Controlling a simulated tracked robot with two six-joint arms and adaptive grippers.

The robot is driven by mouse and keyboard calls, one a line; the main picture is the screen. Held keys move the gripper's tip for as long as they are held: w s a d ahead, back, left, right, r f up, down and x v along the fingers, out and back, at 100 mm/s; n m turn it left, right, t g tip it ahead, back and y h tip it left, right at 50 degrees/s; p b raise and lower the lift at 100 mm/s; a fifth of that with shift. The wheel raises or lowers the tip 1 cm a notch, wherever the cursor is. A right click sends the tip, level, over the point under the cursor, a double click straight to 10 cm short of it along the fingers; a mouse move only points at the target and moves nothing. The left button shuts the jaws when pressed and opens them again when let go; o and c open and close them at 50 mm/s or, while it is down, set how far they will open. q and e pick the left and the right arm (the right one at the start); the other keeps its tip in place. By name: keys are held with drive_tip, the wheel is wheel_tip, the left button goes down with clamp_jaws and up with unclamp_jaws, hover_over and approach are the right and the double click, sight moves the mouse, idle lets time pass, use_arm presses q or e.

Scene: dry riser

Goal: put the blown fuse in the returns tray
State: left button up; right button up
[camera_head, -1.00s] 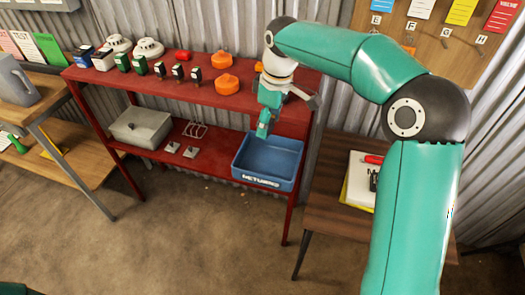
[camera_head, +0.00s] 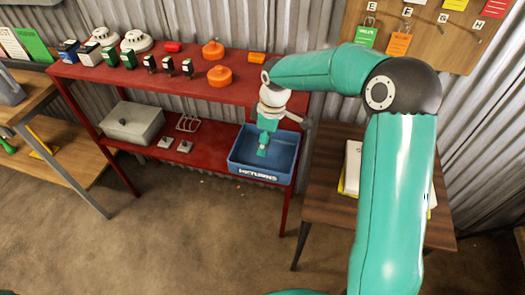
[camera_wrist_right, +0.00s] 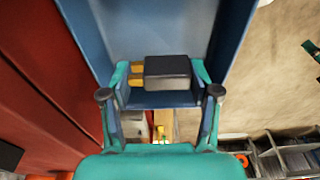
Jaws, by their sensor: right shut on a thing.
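The blown fuse, a dark block with two brass-coloured prongs (camera_wrist_right: 167,73), is held between the fingertips of my right gripper (camera_wrist_right: 165,80). Its prongs point left in the wrist view. In the head view my right gripper (camera_head: 262,150) points down inside the outline of the blue returns tray (camera_head: 258,174), and the fuse is too small to make out there. The tray's blue wall (camera_wrist_right: 233,35) and floor show behind the fuse in the wrist view. I cannot tell whether the fuse touches the tray. My left gripper is not in view.
The tray stands on the lower shelf of a red rack (camera_head: 200,93). A grey box (camera_head: 133,125) and small white pieces lie left of it. The upper shelf holds orange parts (camera_head: 220,75), small dark blocks and white discs. A wooden table (camera_head: 325,190) stands to the right.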

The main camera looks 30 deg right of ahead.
sight(265, 158)
drive_tip(key=shift+f, duration=2.15)
drive_tip(key=shift+f, duration=0.25)
drive_tip(key=o, duration=1.1)
drive_tip(key=shift+r, duration=0.1)
drive_tip(key=r, duration=0.8)
drive_tip(key=s+r, duration=0.1)
drive_tip(key=r, duration=0.3)
drive_tip(key=shift+s+d+r, duration=0.1)
drive_tip(key=shift+d, duration=0.3)
